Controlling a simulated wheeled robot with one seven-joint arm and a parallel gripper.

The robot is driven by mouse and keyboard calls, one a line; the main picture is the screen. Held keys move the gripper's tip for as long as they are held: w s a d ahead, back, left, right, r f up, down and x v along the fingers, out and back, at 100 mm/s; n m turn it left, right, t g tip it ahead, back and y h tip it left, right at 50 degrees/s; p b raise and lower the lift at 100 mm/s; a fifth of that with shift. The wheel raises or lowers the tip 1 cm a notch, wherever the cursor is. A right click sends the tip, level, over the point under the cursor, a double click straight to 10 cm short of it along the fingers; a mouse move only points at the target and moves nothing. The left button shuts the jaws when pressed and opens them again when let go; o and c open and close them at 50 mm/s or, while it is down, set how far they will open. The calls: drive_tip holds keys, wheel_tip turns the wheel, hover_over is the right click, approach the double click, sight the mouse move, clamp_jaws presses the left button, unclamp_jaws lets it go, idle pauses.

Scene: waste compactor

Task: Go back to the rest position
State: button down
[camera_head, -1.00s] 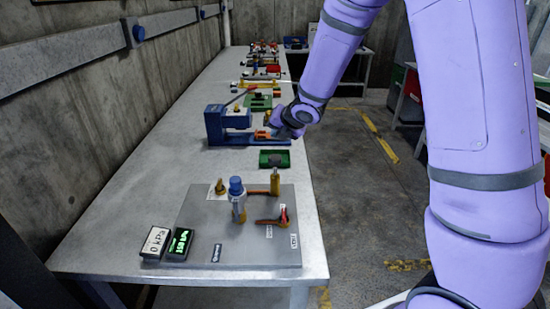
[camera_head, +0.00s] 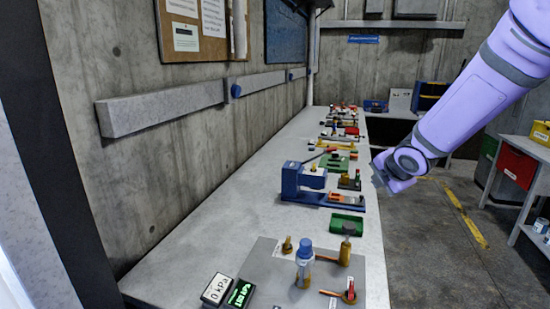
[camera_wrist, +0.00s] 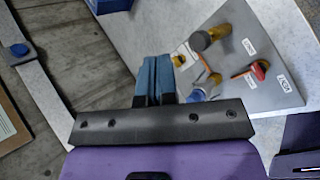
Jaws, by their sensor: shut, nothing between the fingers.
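My gripper (camera_head: 384,180) hangs at the end of my purple arm, in the air to the right of the bench's right edge in the head view. It is apart from everything on the bench. In the wrist view its two fingers (camera_wrist: 155,78) are closed together with nothing between them. The blue compactor (camera_head: 310,185) stands on the bench to the left of my gripper. A green tray (camera_head: 347,224) lies in front of the compactor.
The long grey bench (camera_head: 215,225) runs along the concrete wall. A grey panel (camera_head: 270,262) with a blue-capped cylinder (camera_head: 305,265) and valves is at its near end. A red bin (camera_head: 515,165) stands at the right. The floor (camera_head: 425,240) beside the bench is clear.

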drive_tip(key=s+d+r+m+g+h, duration=0.1)
drive_tip(key=s+d+r+m, duration=0.1)
drive_tip(key=s+r+m, duration=0.5)
drive_tip(key=s+d+r+m+h, duration=0.1)
drive_tip(key=s+d+r+m, duration=0.15)
drive_tip(key=s+m, duration=0.45)
drive_tip(key=s+a+r+m+g, duration=0.1)
drive_tip(key=s+m, duration=0.3)
drive_tip(key=s, duration=0.5)
drive_tip(key=s+a+r+m+g+y, duration=0.1)
drive_tip(key=s+m, duration=0.4)
drive_tip(key=s, duration=0.5)
drive_tip(key=shift+a+g, duration=0.25)
drive_tip(key=shift+g, duration=0.15)
